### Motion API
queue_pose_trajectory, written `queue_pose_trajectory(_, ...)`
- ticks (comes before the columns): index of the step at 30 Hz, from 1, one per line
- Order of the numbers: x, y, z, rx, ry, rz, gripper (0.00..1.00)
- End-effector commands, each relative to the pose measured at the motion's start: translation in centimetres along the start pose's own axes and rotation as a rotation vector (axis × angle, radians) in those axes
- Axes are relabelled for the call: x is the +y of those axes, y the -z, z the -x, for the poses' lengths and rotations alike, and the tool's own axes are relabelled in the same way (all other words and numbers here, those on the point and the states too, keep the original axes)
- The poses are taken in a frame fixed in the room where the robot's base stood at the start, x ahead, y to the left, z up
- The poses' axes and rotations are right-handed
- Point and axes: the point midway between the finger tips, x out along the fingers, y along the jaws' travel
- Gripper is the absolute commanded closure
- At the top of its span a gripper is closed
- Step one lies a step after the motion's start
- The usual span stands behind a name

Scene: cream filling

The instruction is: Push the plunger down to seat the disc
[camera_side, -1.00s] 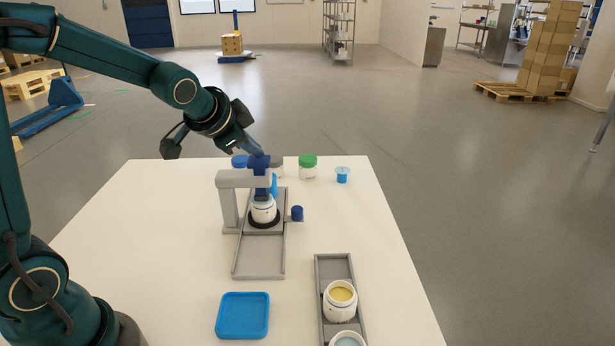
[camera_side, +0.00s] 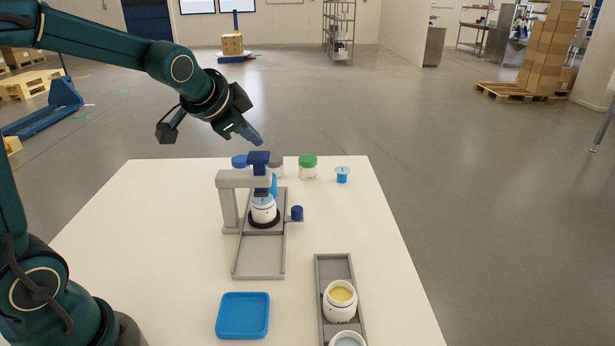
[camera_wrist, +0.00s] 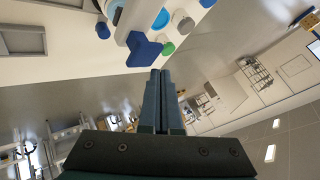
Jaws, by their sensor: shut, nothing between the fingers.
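The dark blue plunger (camera_side: 259,157) stands in the grey press frame (camera_side: 229,205), its wide top above the frame's arm. A white jar (camera_side: 264,209) sits upright in a black ring on the grey track under the plunger. The disc cannot be made out clearly. My gripper (camera_side: 257,140) is shut and empty, above the plunger top and apart from it. In the wrist view my closed fingers (camera_wrist: 157,75) show just below the plunger top (camera_wrist: 144,49) in the picture.
A blue tray (camera_side: 242,337) lies at the front. A grey rack (camera_side: 321,288) with a cream-filled jar (camera_side: 340,300) stands front right. A green-lidded jar (camera_side: 307,167) and a blue piece (camera_side: 342,175) stand at the back. A blue knob (camera_side: 297,213) sits beside the track.

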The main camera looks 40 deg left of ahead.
Motion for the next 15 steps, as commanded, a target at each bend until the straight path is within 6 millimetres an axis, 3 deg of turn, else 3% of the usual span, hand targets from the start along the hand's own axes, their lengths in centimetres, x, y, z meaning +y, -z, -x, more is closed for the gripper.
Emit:
queue_pose_trajectory(8,-0.1,0.1,0.1,0.0,0.001,0.0,1.0)
queue_pose_trajectory(15,-1.2,1.2,1.6,0.003,0.003,0.0,1.0)
